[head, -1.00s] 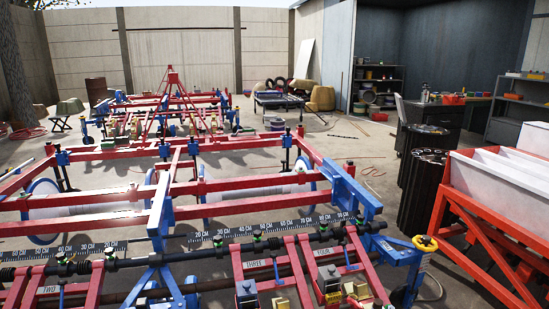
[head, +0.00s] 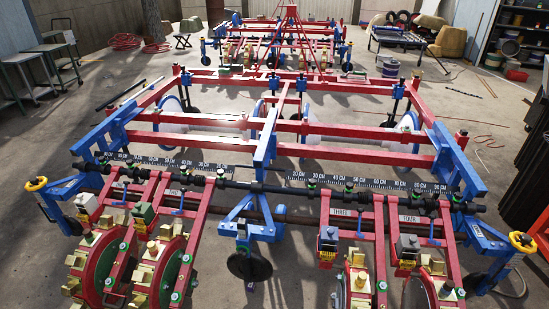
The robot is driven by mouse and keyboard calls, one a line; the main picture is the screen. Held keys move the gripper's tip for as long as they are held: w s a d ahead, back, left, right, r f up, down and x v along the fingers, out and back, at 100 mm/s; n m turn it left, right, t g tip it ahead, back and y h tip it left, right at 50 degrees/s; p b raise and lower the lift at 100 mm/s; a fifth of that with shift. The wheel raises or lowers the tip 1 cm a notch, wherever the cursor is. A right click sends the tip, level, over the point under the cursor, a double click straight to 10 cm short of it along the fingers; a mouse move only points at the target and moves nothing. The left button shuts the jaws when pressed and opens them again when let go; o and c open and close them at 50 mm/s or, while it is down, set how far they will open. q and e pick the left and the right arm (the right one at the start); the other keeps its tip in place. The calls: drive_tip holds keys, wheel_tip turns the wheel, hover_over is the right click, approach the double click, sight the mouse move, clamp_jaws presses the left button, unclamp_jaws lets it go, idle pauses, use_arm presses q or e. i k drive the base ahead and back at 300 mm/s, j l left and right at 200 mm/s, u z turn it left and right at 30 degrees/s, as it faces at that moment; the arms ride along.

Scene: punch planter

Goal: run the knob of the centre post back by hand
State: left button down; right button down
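The red and blue planter frame (head: 390,157) fills the middle of the head view. At its front centre is a blue A-shaped post bracket (head: 250,212) with a black wheel (head: 250,266) below it. Yellow ring knobs show at the left end (head: 36,184) and right end (head: 522,241). Neither of my grippers is in view.
Row units with green-rimmed discs (head: 105,268) stick out at the front. A CM scale (head: 370,183) runs along the front bar. A second red planter (head: 290,38) stands behind. Tables (head: 35,65) stand at the left. Open concrete floor (head: 40,130) lies left of the frame.

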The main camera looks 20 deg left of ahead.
sight(241, 255)
drive_tip(key=j+u, duration=0.1)
drive_tip(key=u, duration=0.4)
drive_tip(key=j+u, duration=0.1)
drive_tip(key=u, duration=0.35)
